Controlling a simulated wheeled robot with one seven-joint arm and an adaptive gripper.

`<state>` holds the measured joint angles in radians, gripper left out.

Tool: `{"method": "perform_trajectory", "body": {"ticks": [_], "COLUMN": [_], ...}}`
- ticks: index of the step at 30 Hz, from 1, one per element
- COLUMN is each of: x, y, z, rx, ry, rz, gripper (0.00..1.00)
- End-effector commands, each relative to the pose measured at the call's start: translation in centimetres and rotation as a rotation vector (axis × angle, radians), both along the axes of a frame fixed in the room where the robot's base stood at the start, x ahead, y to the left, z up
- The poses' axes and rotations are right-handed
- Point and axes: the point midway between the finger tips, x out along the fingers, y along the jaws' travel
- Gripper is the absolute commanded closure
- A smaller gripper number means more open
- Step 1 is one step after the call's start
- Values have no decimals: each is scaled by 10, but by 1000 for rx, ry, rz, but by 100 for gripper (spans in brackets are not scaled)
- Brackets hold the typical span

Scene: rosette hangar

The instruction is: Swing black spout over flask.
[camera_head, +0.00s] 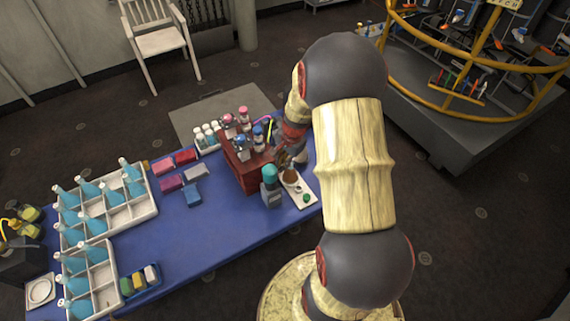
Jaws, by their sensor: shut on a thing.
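My gripper (284,157) is at the right side of a dark red wooden stand (250,174) on the blue table. It is small here and partly hidden by my own arm. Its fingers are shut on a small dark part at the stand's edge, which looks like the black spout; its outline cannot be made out. Just below the gripper, a round brown flask (291,176) stands on a white tray (308,188). I cannot tell whether the spout is over the flask's mouth.
A teal-capped grey bottle (270,186) stands left of the tray. Bottles with pink and blue tops (241,143) stand on the red stand. White crates (147,205) of blue bottles fill the table's left. The blue table (190,245) is clear in the middle front.

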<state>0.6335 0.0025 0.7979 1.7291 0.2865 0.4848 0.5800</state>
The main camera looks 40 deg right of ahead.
Motion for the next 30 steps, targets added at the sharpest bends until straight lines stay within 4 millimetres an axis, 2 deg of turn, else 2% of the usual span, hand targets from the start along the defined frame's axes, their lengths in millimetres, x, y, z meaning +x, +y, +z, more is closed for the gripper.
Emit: {"method": "perform_trajectory", "body": {"ticks": [4,5,14,24,30], "x": [0,0,0,0,-4], "y": [0,0,0,0,-1], "z": [0,0,0,2,26], "rx": [0,0,-1,0,-2], "ry": [0,0,0,-1,-3], "rz": [0,0,-1,-2,-3], "gripper": [100,92,75,75,75]}}
